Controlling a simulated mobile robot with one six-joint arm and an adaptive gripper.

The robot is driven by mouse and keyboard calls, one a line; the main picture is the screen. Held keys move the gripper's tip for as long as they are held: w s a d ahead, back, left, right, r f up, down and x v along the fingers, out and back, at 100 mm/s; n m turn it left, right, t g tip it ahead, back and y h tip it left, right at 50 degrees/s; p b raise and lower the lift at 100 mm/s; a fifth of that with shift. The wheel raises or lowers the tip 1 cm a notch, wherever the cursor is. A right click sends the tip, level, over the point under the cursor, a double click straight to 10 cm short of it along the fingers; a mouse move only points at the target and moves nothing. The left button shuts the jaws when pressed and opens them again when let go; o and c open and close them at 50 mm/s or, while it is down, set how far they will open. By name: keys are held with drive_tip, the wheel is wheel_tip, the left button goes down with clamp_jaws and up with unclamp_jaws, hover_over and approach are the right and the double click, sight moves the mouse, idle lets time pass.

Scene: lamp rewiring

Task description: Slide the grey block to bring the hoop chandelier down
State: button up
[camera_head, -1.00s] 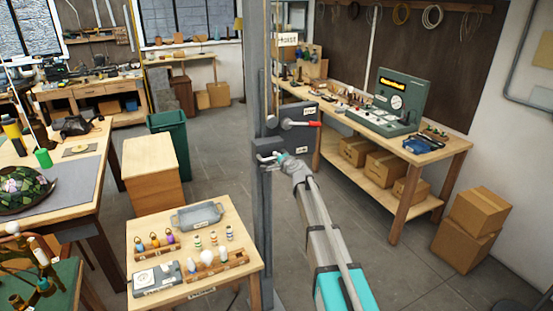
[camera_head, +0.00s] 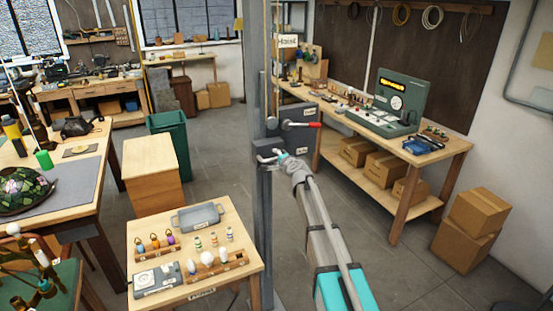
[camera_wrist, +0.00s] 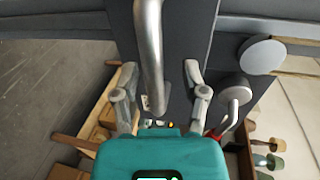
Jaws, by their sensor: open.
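The grey block (camera_head: 264,150) sits on the upright grey post (camera_head: 265,220) near the middle of the head view. A bent metal handle (camera_wrist: 150,50) shows on its face in the wrist view. My gripper (camera_head: 277,157) is at the handle. In the wrist view its two fingers (camera_wrist: 162,95) stand apart on either side of the handle bar, with visible gaps; it is open and grips nothing. I cannot make out the hoop chandelier as such in these views.
A grey panel with a red-tipped lever (camera_head: 305,124) is just right of the block; the lever (camera_wrist: 228,118) is close to my right finger. A small table (camera_head: 240,225) with bulbs stands left of the post. A workbench (camera_head: 420,160) and cartons are at right.

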drive_tip(key=shift+f, duration=0.1)
wheel_tip(320, 180, down, 30)
drive_tip(key=r+b, duration=0.1)
drive_tip(key=b, duration=2.9)
drive_tip(key=p+v, duration=0.4)
drive_tip(key=v, duration=0.9)
drive_tip(key=w+a+f+n+g+y+b, duration=0.2)
drive_tip(key=w+a+f+n+y+b, duration=0.1)
drive_tip(key=w, duration=0.7)
drive_tip(key=shift+a+f+g+y+b, duration=0.25)
drive_tip(key=shift+a+g+y+b, duration=0.15)
drive_tip(key=shift+a+y+b, duration=0.25)
